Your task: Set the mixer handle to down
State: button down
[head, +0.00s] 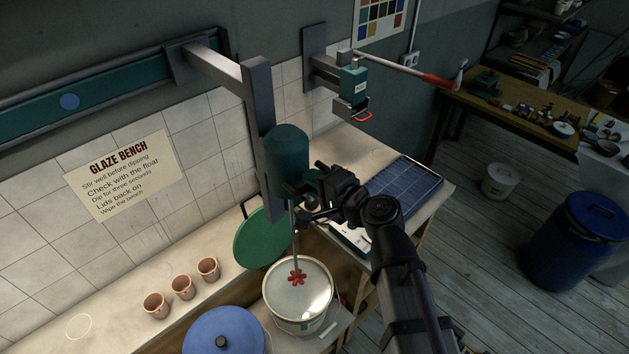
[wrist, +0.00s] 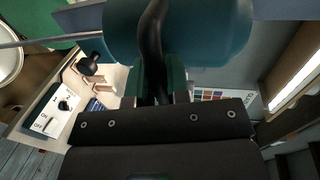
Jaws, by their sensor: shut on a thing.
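The mixer (head: 287,150) has a dark green motor body on a grey upright. Its thin shaft (head: 295,235) hangs down to a red stirring head (head: 298,277) at the mouth of a pale bucket (head: 279,305). I cannot tell how deep the head sits. My gripper (head: 312,200) is against the right side of the mixer, shut. In the wrist view, the green mixer body (wrist: 208,35) fills the top middle, and a black curved handle (wrist: 154,45) runs down in front of it to between my jaws. The jaw tips are partly hidden.
A green lid (head: 262,238), several small clay cups (head: 182,287) and a blue-lidded tub (head: 225,332) are nearby. A wall-mounted green device (head: 353,85) stands behind.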

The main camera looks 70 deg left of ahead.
notch_tip(320, 180, down, 19)
jog(key=b, duration=1.8)
jog(key=shift+s+d, duration=0.15)
jog(key=c, duration=1.2)
grip_release()
jog(key=shift+w+f, duration=0.1)
jog(key=shift+w, duration=0.1)
jog(key=shift+o, duration=0.5)
jog(key=p+v, duration=0.1)
jog(key=v, duration=0.9)
jog(key=shift+d+p, duration=0.25)
jog(key=shift+p, duration=0.15)
